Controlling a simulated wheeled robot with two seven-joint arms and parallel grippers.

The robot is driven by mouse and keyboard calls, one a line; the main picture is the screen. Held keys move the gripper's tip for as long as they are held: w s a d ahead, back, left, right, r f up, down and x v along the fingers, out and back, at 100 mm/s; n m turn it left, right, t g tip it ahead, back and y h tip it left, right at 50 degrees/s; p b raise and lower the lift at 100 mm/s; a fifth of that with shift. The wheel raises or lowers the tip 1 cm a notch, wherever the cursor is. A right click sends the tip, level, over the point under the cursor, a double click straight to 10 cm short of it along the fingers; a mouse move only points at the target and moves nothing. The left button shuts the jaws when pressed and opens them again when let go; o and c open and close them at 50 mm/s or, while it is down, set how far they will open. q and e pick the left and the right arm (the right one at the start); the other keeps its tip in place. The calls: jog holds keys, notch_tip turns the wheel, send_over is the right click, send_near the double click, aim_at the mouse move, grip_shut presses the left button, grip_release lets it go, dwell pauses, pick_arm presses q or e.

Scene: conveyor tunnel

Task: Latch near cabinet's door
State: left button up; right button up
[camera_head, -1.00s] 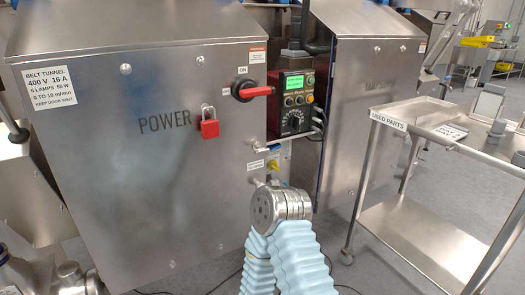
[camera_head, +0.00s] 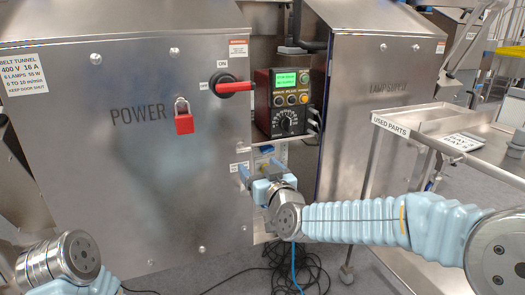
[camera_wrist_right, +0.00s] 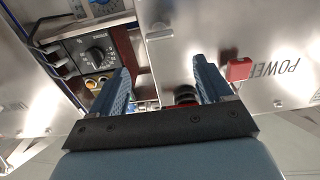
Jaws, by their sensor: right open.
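The near cabinet (camera_head: 120,190), marked POWER, is a steel box whose front panel looks flush. A black and red rotary handle (camera_head: 232,87) at its upper right points right. A red padlock (camera_head: 184,122) hangs left of it. My right gripper (camera_head: 246,176) is at the cabinet's lower right edge. Its jaws are open in the right wrist view (camera_wrist_right: 163,85), with a dark round knob (camera_wrist_right: 186,95) visible between the fingers, beyond them. I cannot tell whether they touch anything. The door's latch is not clearly visible. My left gripper is out of view.
A control box (camera_head: 289,103) with a green screen stands right of the handle. A steel cart (camera_head: 460,160) stands at the right, near my right forearm. Dark cables (camera_head: 300,272) lie on the floor.

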aim_at(245, 151)
jog(key=p+x, duration=0.1)
jog(key=x, duration=1.1)
jog(key=shift+w+a+f, duration=0.15)
jog(key=shift+w+f, duration=0.05)
jog(key=shift+w, duration=0.05)
jog(key=shift+c, duration=0.3)
